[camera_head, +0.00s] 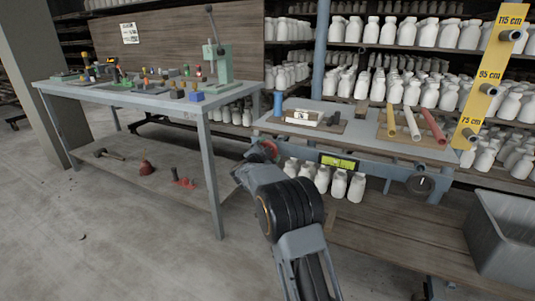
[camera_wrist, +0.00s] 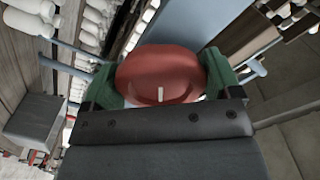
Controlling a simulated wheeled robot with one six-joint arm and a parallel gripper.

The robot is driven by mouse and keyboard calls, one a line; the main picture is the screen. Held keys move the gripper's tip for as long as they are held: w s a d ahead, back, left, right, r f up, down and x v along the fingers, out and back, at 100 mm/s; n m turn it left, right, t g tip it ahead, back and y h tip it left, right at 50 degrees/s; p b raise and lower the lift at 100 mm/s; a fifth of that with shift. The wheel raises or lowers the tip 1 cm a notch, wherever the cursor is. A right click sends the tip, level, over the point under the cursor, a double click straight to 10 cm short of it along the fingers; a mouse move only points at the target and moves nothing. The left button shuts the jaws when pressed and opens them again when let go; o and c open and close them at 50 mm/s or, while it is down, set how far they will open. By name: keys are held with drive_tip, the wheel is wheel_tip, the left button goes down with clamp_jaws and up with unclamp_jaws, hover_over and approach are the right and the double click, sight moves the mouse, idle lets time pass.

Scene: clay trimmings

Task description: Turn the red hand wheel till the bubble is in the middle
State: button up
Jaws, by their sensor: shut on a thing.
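The red hand wheel (camera_wrist: 160,70) fills the middle of the wrist view, with a small pale mark on its face. My gripper (camera_wrist: 162,88) has its green fingers on both sides of the wheel and is shut on it. In the head view the red wheel (camera_head: 269,148) shows small at the left front of the grey table (camera_head: 262,124), partly hidden by my arm. A yellow-green level display (camera_head: 339,162) sits on the table's front edge; its bubble is too small to make out.
A black round dial (camera_head: 421,184) is on the table's front right. Coloured rolls lie on a board (camera_head: 392,133) on top. A grey bin (camera_head: 500,235) stands at the right. A workbench with tools (camera_head: 150,95) stands at the left. Open floor (camera_head: 130,240) lies at the lower left.

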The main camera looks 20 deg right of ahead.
drive_tip(key=m+b, duration=0.2)
drive_tip(key=m, duration=0.3)
drive_tip(key=shift+m+b, duration=0.9)
drive_tip(key=shift+m, duration=0.7)
drive_tip(key=shift+r, duration=0.1)
drive_tip(key=o, duration=0.8)
drive_tip(key=shift+c, duration=0.2)
drive_tip(key=p+v, duration=0.3)
drive_tip(key=v, duration=1.1)
drive_tip(key=shift+w, duration=0.1)
